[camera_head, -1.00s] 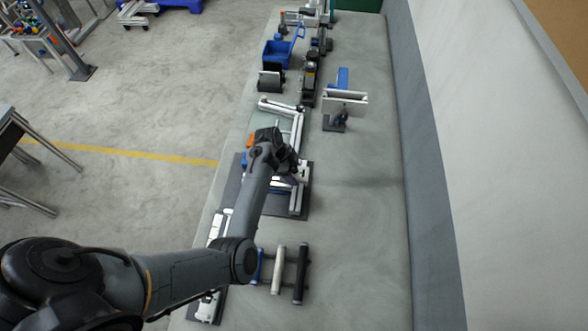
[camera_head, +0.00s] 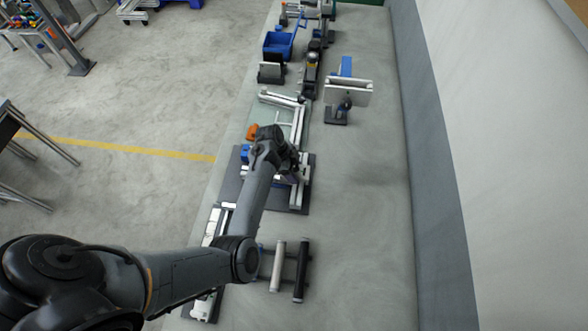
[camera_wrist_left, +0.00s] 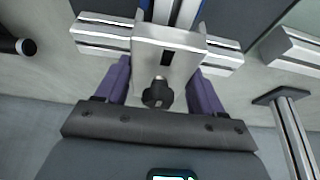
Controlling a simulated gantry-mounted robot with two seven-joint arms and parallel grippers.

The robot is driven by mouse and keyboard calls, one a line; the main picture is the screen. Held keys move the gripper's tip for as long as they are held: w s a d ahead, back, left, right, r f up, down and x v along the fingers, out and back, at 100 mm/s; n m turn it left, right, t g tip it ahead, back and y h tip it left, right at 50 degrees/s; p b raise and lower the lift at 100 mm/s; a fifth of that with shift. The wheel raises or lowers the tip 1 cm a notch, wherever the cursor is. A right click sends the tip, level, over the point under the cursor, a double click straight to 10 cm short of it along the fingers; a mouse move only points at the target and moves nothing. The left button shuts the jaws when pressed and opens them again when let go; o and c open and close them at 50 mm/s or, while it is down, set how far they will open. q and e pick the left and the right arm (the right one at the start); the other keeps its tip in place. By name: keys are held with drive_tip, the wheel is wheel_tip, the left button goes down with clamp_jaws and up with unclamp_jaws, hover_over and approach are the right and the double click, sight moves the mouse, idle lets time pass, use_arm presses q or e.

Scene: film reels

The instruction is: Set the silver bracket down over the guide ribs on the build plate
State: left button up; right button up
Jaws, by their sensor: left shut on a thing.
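My left gripper (camera_wrist_left: 163,88), with purple fingers, is shut on the silver bracket (camera_wrist_left: 177,56), seen in the left wrist view. The bracket has a dark slot and a black knob (camera_wrist_left: 158,93) on its near side. A silver rail (camera_wrist_left: 100,33) crosses behind it, showing on both sides. In the head view the left gripper (camera_head: 292,170) is above the dark build plate (camera_head: 300,208); the bracket is mostly hidden there. The guide ribs cannot be made out, and I cannot tell whether the bracket touches anything below. My right gripper is not in view.
A rack with white and black rollers (camera_head: 277,266) stands near me. An orange part (camera_head: 252,132) is beside my arm. A blue bin (camera_head: 278,45) and a stand with a white plate (camera_head: 347,92) are farther back. The table's right side is clear.

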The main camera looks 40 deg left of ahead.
use_arm(q)
drive_tip(key=shift+p, duration=0.6)
idle(1.0)
drive_tip(key=shift+f+b, duration=0.35)
drive_tip(key=shift+f, duration=0.1)
idle(0.6)
drive_tip(key=shift+f+b, duration=0.35)
drive_tip(key=shift+f, duration=0.3)
